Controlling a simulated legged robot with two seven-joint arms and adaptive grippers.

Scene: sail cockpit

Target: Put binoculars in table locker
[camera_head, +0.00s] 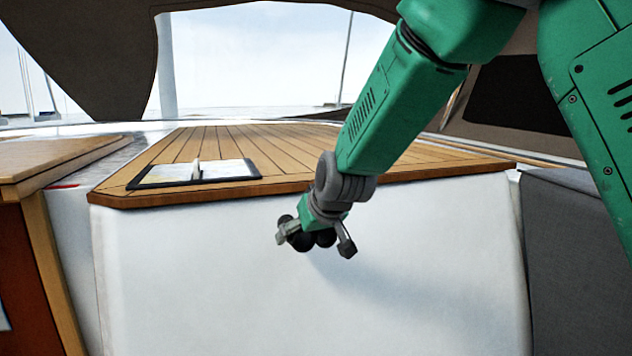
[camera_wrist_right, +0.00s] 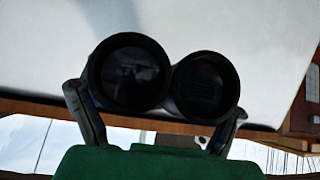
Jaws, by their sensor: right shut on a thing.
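My right gripper (camera_head: 316,240) is shut on the black binoculars (camera_head: 302,240), in front of the white surface below the wooden deck edge. In the right wrist view the binoculars (camera_wrist_right: 127,75) show two round lenses facing the camera, with a finger of my right gripper (camera_wrist_right: 158,115) on each outer side. In the head view the gripper and wrist hide part of the binoculars. I cannot make out a table locker for certain. My left gripper is not in view.
A planked wooden top (camera_head: 240,142) carries a flat dark-framed chart-like item (camera_head: 195,173). A white panel (camera_head: 200,280) drops below its front edge. A wooden cabinet (camera_head: 45,165) stands at the left, a dark grey cushion-like block (camera_head: 575,250) at the right.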

